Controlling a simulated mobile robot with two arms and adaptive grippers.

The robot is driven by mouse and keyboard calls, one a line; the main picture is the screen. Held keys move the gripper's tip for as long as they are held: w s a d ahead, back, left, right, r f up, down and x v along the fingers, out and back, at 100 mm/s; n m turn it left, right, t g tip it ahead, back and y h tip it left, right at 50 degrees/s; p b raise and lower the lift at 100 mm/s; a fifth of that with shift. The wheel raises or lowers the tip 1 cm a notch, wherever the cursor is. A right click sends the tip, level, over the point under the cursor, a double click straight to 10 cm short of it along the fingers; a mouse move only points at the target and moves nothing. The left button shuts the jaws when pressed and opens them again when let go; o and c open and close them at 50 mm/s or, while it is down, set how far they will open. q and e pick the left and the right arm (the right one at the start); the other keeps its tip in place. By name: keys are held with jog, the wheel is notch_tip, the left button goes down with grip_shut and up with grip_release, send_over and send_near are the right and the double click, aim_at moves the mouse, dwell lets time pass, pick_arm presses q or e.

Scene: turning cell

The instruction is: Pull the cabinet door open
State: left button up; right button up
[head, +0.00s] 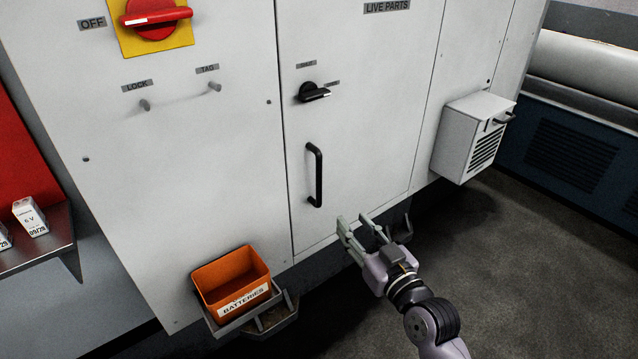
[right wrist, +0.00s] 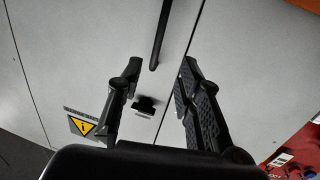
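The grey cabinet door (head: 365,120) is shut, flush with the panels beside it. Its black bar handle (head: 316,175) stands upright near the door's left seam; it also shows in the right wrist view (right wrist: 161,35). My right gripper (head: 354,221) is in front of the door's lower part, below and right of the handle. Its fingers are spread with nothing between them, and it appears apart from the handle. In the right wrist view, the handle's end lies ahead of the gap between the fingertips (right wrist: 160,70). My left gripper is not in view.
A black rotary knob (head: 314,92) sits above the handle. A vented box (head: 467,135) juts out at the right. An orange batteries bin (head: 232,280) sits on a bracket at lower left. Lock and tag pegs (head: 145,105) and a red switch (head: 155,15) are on the left panel.

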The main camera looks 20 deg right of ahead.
aim_at(320, 183)
jog(key=w+a, duration=0.1)
jog(key=w, duration=0.4)
jog(key=w+p, duration=0.1)
jog(key=w, duration=0.5)
jog(key=w+a+p, duration=0.1)
jog(key=w, duration=0.5)
jog(key=shift+a, duration=0.3)
jog(key=shift+c, duration=0.4)
grip_shut()
